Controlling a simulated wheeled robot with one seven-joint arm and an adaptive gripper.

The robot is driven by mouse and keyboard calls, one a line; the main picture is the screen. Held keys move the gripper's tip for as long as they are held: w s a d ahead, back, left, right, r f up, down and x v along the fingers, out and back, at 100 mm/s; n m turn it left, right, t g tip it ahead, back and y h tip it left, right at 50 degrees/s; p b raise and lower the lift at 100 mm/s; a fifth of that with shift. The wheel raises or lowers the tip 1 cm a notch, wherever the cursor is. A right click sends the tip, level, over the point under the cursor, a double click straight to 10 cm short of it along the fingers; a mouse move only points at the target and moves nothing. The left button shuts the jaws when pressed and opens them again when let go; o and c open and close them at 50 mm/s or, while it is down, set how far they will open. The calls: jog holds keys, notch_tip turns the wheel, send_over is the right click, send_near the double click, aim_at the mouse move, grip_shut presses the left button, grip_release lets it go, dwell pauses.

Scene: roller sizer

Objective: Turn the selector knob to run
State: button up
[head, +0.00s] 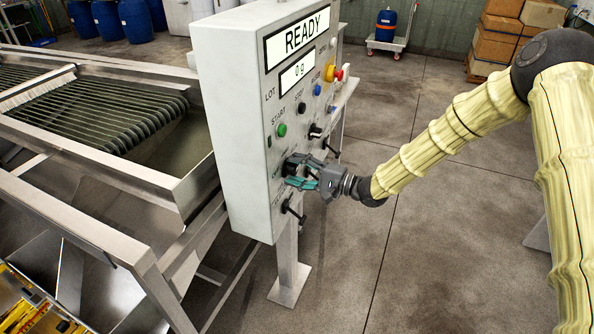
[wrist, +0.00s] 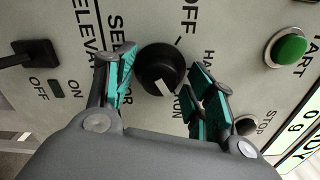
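The grey control panel (head: 240,120) stands upright, with a READY display at its top. My gripper (head: 300,172) is at the lower part of its face and hides the knob there in the head view. In the wrist view a round black knob (wrist: 160,66) with a white pointer mark lies between the teal-padded fingers of my gripper (wrist: 163,72). The fingers are apart, one on each side of the knob, with visible gaps. Printed lettering beside it includes OFF and a partly hidden word beginning SE. The pointer slants toward the gripper's palm; the nearby lettering is partly covered.
A green start button (wrist: 290,48) and a dark stop button (wrist: 247,125) are near my right finger. A black elevator switch (wrist: 32,54) is at left. A red emergency button (head: 337,74) is higher up.

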jog(key=v, duration=1.2)
dwell(0.5)
jog(key=s+d+f+h, duration=0.25)
jog(key=s+f, duration=0.25)
jog(key=f, duration=0.3)
jog(key=s+d+f+n+t+h, duration=0.1)
jog(key=s+f+h, duration=0.35)
jog(key=f, duration=0.35)
jog(key=s+d+f+h, duration=0.25)
jog(key=s+f, duration=0.35)
jog(key=f, duration=0.3)
jog(key=s+d+f+n+g+h, duration=0.1)
jog(key=s+d, duration=0.3)
jog(key=s, duration=0.5)
jog(key=s+d+f+n+g+h, duration=0.2)
jog(key=s+d+f+g+h, duration=0.1)
jog(key=s, duration=0.7)
jog(key=s+d+f+n+g+h, duration=0.2)
jog(key=s+d, duration=0.3)
jog(key=s, duration=0.4)
jog(key=shift+f+g+h, duration=0.3)
jog(key=shift+f+h, duration=0.35)
jog(key=shift+h, duration=0.2)
